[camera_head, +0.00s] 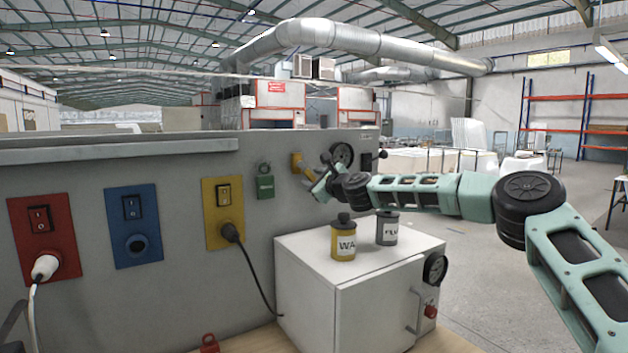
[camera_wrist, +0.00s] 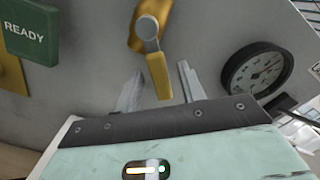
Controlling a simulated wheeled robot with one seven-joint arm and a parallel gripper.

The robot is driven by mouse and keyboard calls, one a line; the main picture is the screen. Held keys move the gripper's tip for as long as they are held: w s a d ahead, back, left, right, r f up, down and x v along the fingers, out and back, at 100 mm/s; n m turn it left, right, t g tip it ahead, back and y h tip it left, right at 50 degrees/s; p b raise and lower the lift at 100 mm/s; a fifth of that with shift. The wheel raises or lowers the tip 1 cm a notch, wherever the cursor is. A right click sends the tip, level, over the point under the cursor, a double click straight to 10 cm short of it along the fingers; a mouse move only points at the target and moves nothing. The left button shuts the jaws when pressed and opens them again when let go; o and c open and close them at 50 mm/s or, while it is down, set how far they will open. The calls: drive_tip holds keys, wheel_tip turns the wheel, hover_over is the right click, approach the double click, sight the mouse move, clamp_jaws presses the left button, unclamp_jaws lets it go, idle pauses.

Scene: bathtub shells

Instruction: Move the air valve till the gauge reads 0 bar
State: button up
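The air valve has a brass-yellow body (camera_wrist: 146,30) on the grey panel, with a yellow lever (camera_wrist: 158,75) pointing down in the wrist view. In the head view, the yellow valve (camera_head: 297,162) shows partly behind my arm. My gripper (camera_wrist: 160,69) is open, with one finger on each side of the lever's lower part. Gaps show between the lever and both fingers. The round gauge (camera_wrist: 257,68) is right of the valve; its needle points to the upper right, but its numbers are too small to read. It also shows in the head view (camera_head: 342,154).
A green READY box (camera_wrist: 30,30) is left of the valve. Below it in the head view stands a white cabinet (camera_head: 375,300) bearing a yellow can (camera_head: 343,242) and a grey can (camera_head: 387,230). A black-knobbed fitting (camera_head: 382,154) sits right of the gauge.

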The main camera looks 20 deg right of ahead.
drive_tip(key=shift+s, duration=0.1)
drive_tip(key=shift+s+d+f+b, duration=0.1)
drive_tip(key=shift+s+d+b, duration=0.1)
drive_tip(key=shift+s+b, duration=0.15)
drive_tip(key=b+v, duration=0.7)
drive_tip(key=v, duration=0.8)
drive_tip(key=shift+s, duration=0.15)
drive_tip(key=shift+s+d, duration=0.2)
drive_tip(key=shift+s, duration=0.35)
